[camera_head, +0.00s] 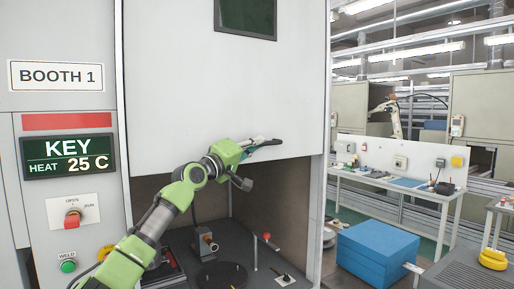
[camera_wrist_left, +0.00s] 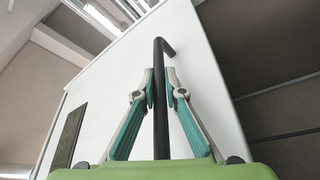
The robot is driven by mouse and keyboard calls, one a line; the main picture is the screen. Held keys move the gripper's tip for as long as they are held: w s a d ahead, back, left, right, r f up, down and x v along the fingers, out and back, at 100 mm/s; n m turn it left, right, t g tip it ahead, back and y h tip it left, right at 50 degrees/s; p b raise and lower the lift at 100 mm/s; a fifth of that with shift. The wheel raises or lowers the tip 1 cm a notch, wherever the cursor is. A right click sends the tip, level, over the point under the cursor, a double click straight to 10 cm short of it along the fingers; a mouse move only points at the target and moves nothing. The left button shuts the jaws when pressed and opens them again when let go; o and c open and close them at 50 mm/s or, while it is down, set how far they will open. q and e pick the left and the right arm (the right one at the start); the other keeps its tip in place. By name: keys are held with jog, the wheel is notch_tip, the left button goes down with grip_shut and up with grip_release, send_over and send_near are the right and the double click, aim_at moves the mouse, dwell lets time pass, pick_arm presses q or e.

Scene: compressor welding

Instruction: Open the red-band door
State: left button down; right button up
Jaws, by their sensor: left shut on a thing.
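The red band (camera_head: 68,121) is on the booth front at the left, above a display reading KEY and HEAT 25 C. Beside it, the large pale door panel (camera_head: 215,85) with a dark window hangs over the booth's opening. Its lower edge is raised, so the inside shows beneath it. My left gripper (camera_head: 270,144) is at the lower part of the panel. In the left wrist view my left gripper (camera_wrist_left: 161,88) is shut on a dark bent bar handle (camera_wrist_left: 160,125), with one teal finger on each side. My right gripper is not in view.
Inside the booth are a dark round plate (camera_head: 222,275), a small fixture (camera_head: 206,243) and a red-knobbed lever (camera_head: 267,238). A blue box (camera_head: 378,254) stands at the right, before a white workbench (camera_head: 400,188). A red key switch (camera_head: 72,218) is on the left panel.

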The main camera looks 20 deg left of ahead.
pick_arm(q)
jog(key=c, duration=2.1)
grip_release()
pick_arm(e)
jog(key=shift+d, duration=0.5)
pick_arm(q)
jog(key=v, duration=1.2)
jog(key=shift+f, duration=0.1)
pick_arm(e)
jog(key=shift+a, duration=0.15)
pick_arm(q)
jog(key=shift+w+f, duration=0.1)
